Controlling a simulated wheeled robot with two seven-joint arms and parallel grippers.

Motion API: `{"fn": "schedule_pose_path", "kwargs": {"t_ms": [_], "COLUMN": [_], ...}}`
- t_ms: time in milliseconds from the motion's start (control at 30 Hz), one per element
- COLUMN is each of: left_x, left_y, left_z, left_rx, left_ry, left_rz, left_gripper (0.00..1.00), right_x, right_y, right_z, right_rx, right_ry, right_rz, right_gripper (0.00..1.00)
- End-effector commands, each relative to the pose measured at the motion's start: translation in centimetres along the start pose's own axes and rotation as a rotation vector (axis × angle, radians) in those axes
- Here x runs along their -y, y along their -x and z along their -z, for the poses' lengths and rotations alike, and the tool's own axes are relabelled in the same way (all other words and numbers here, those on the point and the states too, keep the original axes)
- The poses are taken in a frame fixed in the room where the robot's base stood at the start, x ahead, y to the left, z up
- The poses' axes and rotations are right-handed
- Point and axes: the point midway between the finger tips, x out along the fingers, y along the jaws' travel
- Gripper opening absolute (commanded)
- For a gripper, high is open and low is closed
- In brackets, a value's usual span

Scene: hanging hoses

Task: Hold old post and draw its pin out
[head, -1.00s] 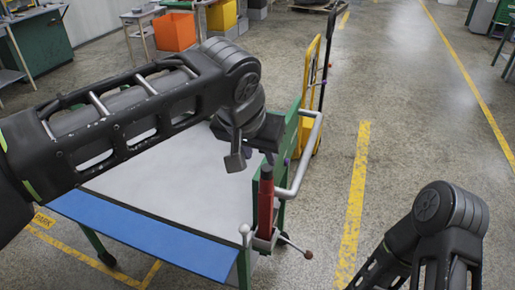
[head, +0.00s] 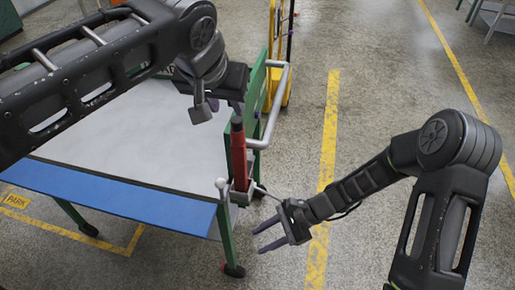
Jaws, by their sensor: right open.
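The old post, a red upright post (head: 239,160) with a dark top, stands in a grey bracket (head: 242,196) at the cart's near right corner. My left gripper (head: 238,107) is at the post's dark top, pointing down. Its fingers are partly hidden, and I cannot tell whether they close on the post. The pin's thin rod (head: 264,191) sticks out of the bracket to the right.
The cart (head: 120,150) has a pale top, a blue front edge and green legs. A grey rail (head: 270,125) runs along its right side behind the post. A small white ball knob (head: 221,183) stands left of the bracket. The floor right of the cart is clear, with yellow lines.

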Motion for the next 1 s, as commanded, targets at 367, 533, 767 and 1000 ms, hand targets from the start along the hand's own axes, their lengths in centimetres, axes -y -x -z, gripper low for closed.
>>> {"fn": "schedule_pose_path", "kwargs": {"t_ms": [367,533,767,1000], "left_x": [0.0,0.0,0.0,0.0], "left_y": [0.0,0.0,0.0,0.0], "left_z": [0.0,0.0,0.0,0.0], "left_rx": [0.0,0.0,0.0,0.0], "left_ry": [0.0,0.0,0.0,0.0], "left_rz": [0.0,0.0,0.0,0.0], "left_gripper": [0.36,0.36,0.36,0.36], "right_x": [13.9,15.8,16.3,16.3], "right_y": [12.7,14.8,15.0,14.8], "right_z": [-10.1,-12.6,-13.4,-13.5], "right_rx": [0.493,0.625,0.671,0.669], "right_ry": [-0.216,-0.271,-0.309,-0.308], "right_rz": [0.357,0.392,0.389,0.388], "right_gripper": [0.42,0.42,0.42,0.42]}}
